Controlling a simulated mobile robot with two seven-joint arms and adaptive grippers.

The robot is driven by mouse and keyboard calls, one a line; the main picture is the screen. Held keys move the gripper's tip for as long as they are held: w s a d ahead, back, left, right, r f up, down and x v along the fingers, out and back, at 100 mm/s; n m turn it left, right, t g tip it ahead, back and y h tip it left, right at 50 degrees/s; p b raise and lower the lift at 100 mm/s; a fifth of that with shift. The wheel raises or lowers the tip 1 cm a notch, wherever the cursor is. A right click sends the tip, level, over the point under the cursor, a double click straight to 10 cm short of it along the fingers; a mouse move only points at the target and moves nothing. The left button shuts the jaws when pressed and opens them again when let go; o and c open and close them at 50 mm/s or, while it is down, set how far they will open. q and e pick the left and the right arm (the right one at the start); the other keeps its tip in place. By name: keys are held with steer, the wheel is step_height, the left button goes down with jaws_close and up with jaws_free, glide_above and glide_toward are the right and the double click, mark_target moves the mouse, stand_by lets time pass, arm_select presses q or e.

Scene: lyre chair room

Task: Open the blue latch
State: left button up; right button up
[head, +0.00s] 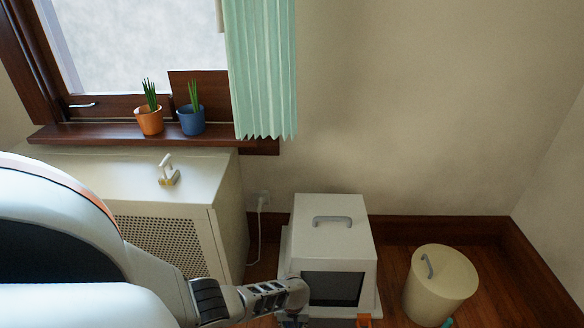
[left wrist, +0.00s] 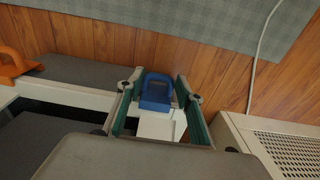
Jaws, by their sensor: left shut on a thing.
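The blue latch (left wrist: 155,90) shows in the left wrist view as a blue loop on a block, between the fingers of my left gripper (left wrist: 156,104). The gripper is shut on it; the exact finger contact is partly hidden. In the head view my left gripper (head: 291,318) is at the bottom edge, in front of the white box (head: 345,241) with a grey handle and dark front panel. The blue latch is hidden there by the gripper and arm. My right gripper is not in view.
An orange latch (left wrist: 14,63) is at the left of the wrist view; its orange part (head: 363,321) shows in the head view. A perforated radiator cover (head: 222,215) is left of the box, with a cable between. A cream bin (head: 436,288) stands at right.

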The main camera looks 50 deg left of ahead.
arm_select(q)
steer(key=shift+s+d+t+y+p, duration=0.1)
steer(key=shift+d+t+y+p, duration=0.1)
steer(key=shift+t+y+p, duration=0.15)
steer(key=s+f+t+y+b, duration=0.1)
steer(key=y, duration=0.1)
steer(key=s+d+f+t+y+b, duration=0.1)
steer(key=f+t+y+b, duration=0.1)
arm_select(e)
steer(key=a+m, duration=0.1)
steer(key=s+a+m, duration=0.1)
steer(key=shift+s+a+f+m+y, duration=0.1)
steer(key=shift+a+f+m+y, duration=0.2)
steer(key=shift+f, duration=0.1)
arm_select(q)
steer(key=shift+w, duration=0.1)
